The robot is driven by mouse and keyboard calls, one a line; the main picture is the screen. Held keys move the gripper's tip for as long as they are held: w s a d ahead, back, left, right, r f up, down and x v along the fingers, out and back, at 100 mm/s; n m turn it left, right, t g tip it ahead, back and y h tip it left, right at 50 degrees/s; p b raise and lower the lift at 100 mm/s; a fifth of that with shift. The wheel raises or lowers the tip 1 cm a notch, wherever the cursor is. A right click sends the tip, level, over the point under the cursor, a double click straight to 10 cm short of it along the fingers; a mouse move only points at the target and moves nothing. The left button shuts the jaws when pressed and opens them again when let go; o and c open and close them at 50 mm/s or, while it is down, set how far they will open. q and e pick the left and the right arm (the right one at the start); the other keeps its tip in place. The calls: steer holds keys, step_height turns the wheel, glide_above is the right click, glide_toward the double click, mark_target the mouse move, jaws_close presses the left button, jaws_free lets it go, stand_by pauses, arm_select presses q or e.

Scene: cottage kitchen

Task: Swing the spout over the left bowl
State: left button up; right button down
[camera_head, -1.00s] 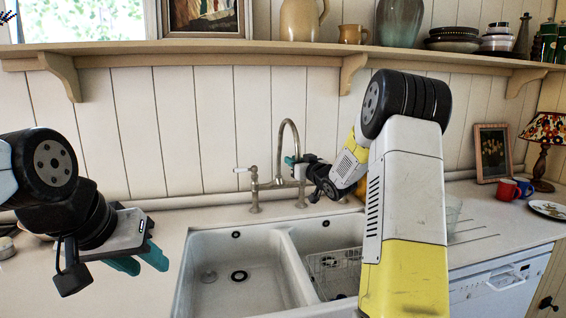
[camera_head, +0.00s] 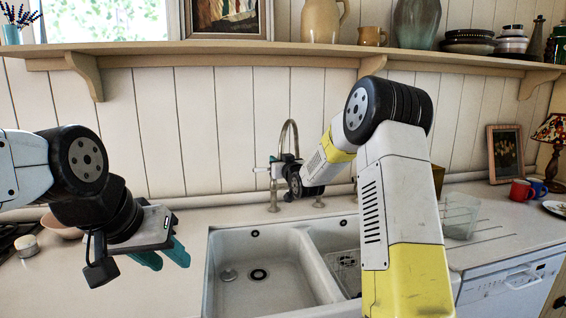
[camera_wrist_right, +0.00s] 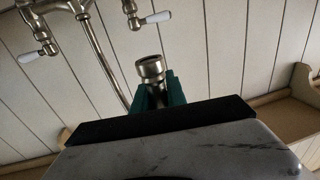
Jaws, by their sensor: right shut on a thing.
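The curved metal spout (camera_head: 287,124) rises from the tap at the back of the white double sink. My right gripper (camera_head: 277,160) is shut on the spout near its outlet; in the right wrist view the round outlet (camera_wrist_right: 151,68) sits between the teal fingertips. In the head view the spout's end lies left of the divider, on the side of the left bowl (camera_head: 232,248); its exact depth over the bowl is hard to judge. The right bowl (camera_head: 335,232) is partly hidden by my right arm. My left gripper (camera_head: 164,256) is open and empty, left of the sink.
White-handled tap levers (camera_wrist_right: 158,17) flank the spout's base. A wire rack (camera_head: 346,259) is in the right bowl. A clear container (camera_head: 460,217) and a red mug (camera_head: 520,191) stand on the right counter. A shelf (camera_head: 230,58) runs above.

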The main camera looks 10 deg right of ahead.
steer(key=shift+w+a+r, duration=0.15)
steer(key=shift+w+a, duration=0.55)
steer(key=shift+w, duration=0.05)
steer(key=shift+d, duration=0.15)
steer(key=c, duration=1.4)
jaws_free()
steer(key=shift+w+d, duration=0.1)
steer(key=shift+w, duration=0.05)
steer(key=shift+o, duration=0.3)
steer(key=shift+a, duration=0.25)
steer(key=v, duration=0.8)
